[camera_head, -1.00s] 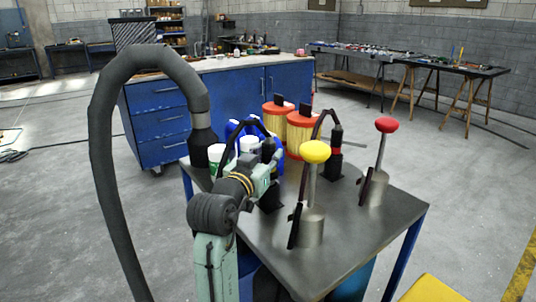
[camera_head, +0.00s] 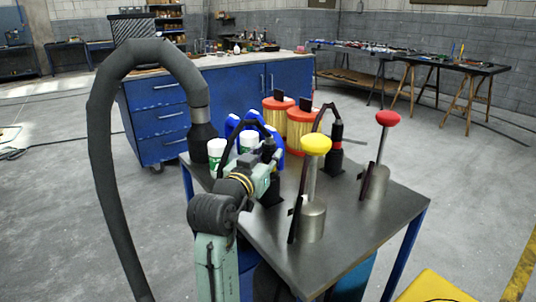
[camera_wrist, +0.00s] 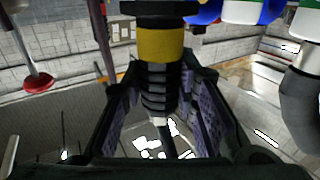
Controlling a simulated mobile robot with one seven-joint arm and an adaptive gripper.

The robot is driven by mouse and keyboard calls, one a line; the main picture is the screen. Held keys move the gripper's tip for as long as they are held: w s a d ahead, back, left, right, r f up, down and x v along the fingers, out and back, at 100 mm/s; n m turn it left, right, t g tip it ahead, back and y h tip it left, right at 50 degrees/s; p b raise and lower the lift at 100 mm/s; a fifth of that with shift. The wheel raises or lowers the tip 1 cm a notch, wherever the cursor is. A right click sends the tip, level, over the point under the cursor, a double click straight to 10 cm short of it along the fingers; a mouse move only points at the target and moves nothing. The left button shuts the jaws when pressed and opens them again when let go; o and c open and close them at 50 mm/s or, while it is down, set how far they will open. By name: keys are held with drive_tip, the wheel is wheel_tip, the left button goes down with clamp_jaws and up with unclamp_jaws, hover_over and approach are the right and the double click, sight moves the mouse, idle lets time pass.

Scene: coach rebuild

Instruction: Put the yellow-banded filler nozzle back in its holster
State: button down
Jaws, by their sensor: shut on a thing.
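The yellow-banded filler nozzle (camera_wrist: 160,45) is held in my gripper (camera_wrist: 162,110), with its black ribbed part between the two fingers in the wrist view. In the head view its dark body (camera_head: 269,148) stands up at the gripper's end, partly hidden by my gripper (camera_head: 262,172), and a black hose arches off it to the left. A black holster (camera_head: 271,193) stands on the cart top, just below and right of the gripper. My gripper partly covers it, and I cannot tell whether the nozzle touches it.
The yellow-knobbed pump (camera_head: 312,215) stands close on the right. Behind are the red-knobbed pump (camera_head: 375,180), a red-banded nozzle (camera_head: 335,150) in its holster, orange-lidded canisters (camera_head: 300,125) and white jars (camera_head: 217,152). The cart's (camera_head: 385,235) front right top is clear.

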drive_tip(key=shift+f+b, duration=0.45)
drive_tip(key=shift+f, duration=0.2)
idle(0.6)
drive_tip(key=c, duration=1.2)
unclamp_jaws()
drive_tip(key=shift+o, duration=0.6)
drive_tip(key=shift+o, duration=1.4)
drive_tip(key=shift+s, duration=0.1)
drive_tip(key=v, duration=0.8)
